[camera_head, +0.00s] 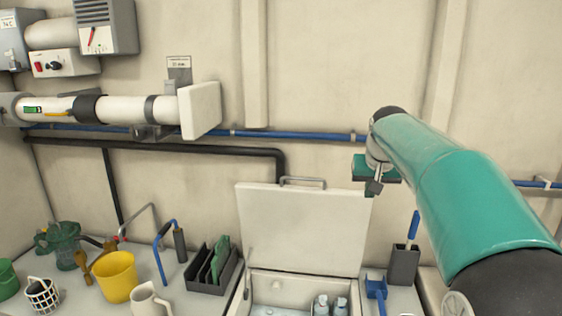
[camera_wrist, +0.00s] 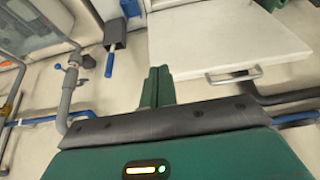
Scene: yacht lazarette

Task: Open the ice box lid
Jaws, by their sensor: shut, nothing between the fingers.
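The ice box lid (camera_head: 300,228) is a white panel standing raised, close to upright, behind the ice box opening in the head view. A metal bar handle (camera_head: 303,181) sits along its top edge. The ice box (camera_head: 285,288) shows its open mouth, with pale bottles inside at the bottom edge. My gripper (camera_head: 374,188) is shut and empty, near the lid's top right corner. In the wrist view the shut green fingers (camera_wrist: 160,86) are left of the lid (camera_wrist: 222,40), and its handle (camera_wrist: 234,76) is to their right. Contact with the lid cannot be told.
Left of the ice box, the counter holds a dark rack (camera_head: 212,270), a yellow bucket (camera_head: 115,277), a white mug (camera_head: 150,299) and a blue-handled tool (camera_head: 160,256). A grey holder (camera_head: 403,264) stands to the right. A blue pipe (camera_head: 300,136) and black pipe (camera_head: 220,150) run along the wall.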

